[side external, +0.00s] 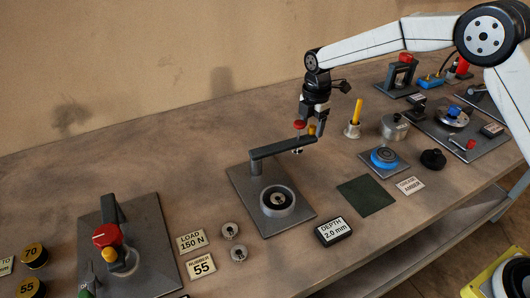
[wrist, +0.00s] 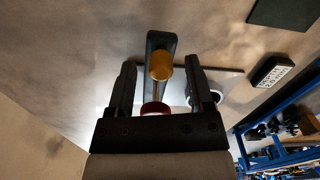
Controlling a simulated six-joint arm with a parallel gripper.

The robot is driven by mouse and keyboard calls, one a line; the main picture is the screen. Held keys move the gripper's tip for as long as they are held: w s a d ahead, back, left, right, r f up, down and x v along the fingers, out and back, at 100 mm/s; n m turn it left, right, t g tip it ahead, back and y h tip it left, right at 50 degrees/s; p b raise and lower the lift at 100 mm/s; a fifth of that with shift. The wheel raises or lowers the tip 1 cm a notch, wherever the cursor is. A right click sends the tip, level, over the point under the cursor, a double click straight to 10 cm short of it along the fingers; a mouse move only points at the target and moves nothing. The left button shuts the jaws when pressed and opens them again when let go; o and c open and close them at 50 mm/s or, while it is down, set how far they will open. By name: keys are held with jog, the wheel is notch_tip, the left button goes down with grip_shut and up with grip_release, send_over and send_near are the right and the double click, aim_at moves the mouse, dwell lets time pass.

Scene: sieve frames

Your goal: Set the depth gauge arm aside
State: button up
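The depth gauge arm (side external: 280,148) is a dark bar on a post at the back of a grey base plate (side external: 250,213). It points right, past the plate edge, and the round ring (side external: 277,201) on the plate stands clear of it. A red knob (side external: 299,125) and a brass knob (side external: 311,130) sit at its free end. My gripper (side external: 313,122) is lowered at that end. In the wrist view my gripper (wrist: 160,72) has its fingers apart, on either side of the arm (wrist: 160,40) and the brass knob (wrist: 161,66), with visible gaps. The red knob (wrist: 154,108) is partly hidden.
A "DEPTH 2.0 mm" display (side external: 333,231) and a green mat (side external: 366,196) lie right of the plate. A candle-like yellow stick (side external: 356,112) in a holder and a blue dial (side external: 384,158) stand farther right. A red-knobbed fixture (side external: 107,236) stands left.

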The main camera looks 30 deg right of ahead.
dwell(0.3)
jog(key=shift+r, duration=3.9)
jog(key=shift+s, duration=0.1)
jog(key=s+d+f+m+t, duration=0.1)
jog(key=s+d+f+m, duration=0.1)
jog(key=s+m, duration=0.4)
jog(key=s+d+f+m, duration=0.2)
jog(key=s+m, duration=0.5)
jog(key=s, duration=0.5)
jog(key=s+d+f+m+t, duration=0.1)
jog(key=s+d+f+m, duration=0.1)
jog(key=s+m, duration=0.5)
jog(key=shift+s+d+f+t, duration=0.3)
jog(key=shift+s+d, duration=0.25)
jog(key=shift+s, duration=0.45)
